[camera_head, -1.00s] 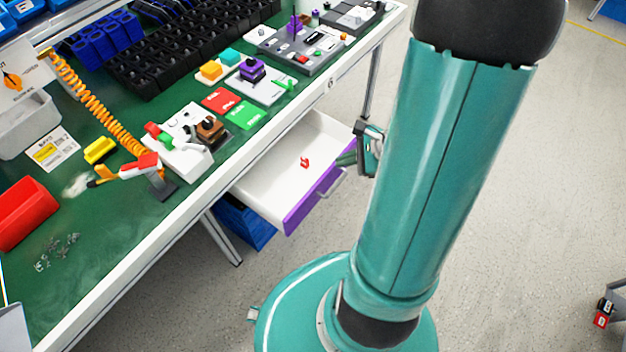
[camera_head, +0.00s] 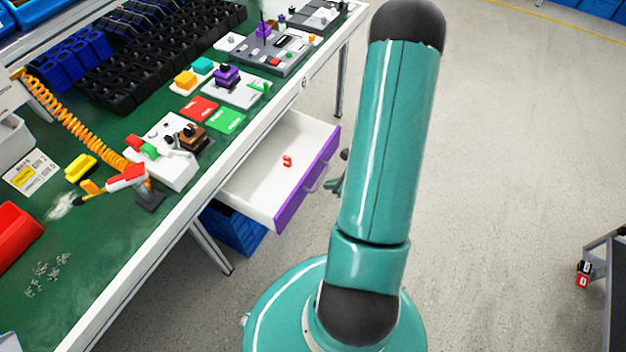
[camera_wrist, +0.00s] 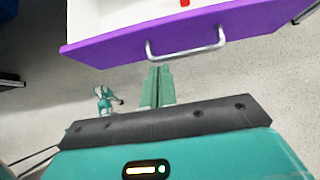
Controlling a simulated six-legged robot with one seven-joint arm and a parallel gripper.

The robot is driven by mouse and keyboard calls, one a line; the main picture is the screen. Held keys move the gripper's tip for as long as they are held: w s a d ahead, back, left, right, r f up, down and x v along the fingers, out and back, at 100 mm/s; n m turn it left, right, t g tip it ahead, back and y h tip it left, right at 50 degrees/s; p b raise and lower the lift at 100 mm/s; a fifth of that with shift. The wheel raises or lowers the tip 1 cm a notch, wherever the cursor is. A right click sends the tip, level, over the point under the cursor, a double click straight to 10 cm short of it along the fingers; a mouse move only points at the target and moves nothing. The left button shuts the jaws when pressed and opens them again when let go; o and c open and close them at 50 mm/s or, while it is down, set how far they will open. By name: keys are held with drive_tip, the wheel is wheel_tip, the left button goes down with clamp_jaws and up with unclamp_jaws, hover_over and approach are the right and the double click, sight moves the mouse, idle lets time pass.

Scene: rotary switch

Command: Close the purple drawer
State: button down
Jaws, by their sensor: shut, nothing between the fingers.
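The purple drawer (camera_head: 307,180) is pulled out from under the green workbench. Its white inside shows, with a small red object (camera_head: 287,160) lying in it. In the wrist view the purple front (camera_wrist: 230,22) spans the top, with its silver handle (camera_wrist: 187,45). My gripper (camera_wrist: 158,72) is shut and empty, its fingertips just below the left part of the handle in that picture. I cannot tell if it touches the front. In the head view the gripper (camera_head: 336,186) shows beside the drawer front, mostly hidden behind my arm.
The workbench (camera_head: 110,280) carries switch panels, red and green cards and black bins. A blue bin (camera_head: 232,228) stands under the drawer. A dark cart (camera_head: 605,262) with a red item is at the far right. The floor right of the drawer is clear.

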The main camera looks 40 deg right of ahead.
sight(306, 181)
drive_tip(key=w, duration=0.1)
drive_tip(key=w+a+f, duration=0.1)
drive_tip(key=w, duration=0.1)
drive_tip(key=w+a, duration=0.1)
drive_tip(key=w, duration=0.1)
drive_tip(key=shift+w+f, duration=0.2)
drive_tip(key=shift+f, duration=0.2)
drive_tip(key=shift+w, duration=0.1)
drive_tip(key=shift+w+a, duration=0.1)
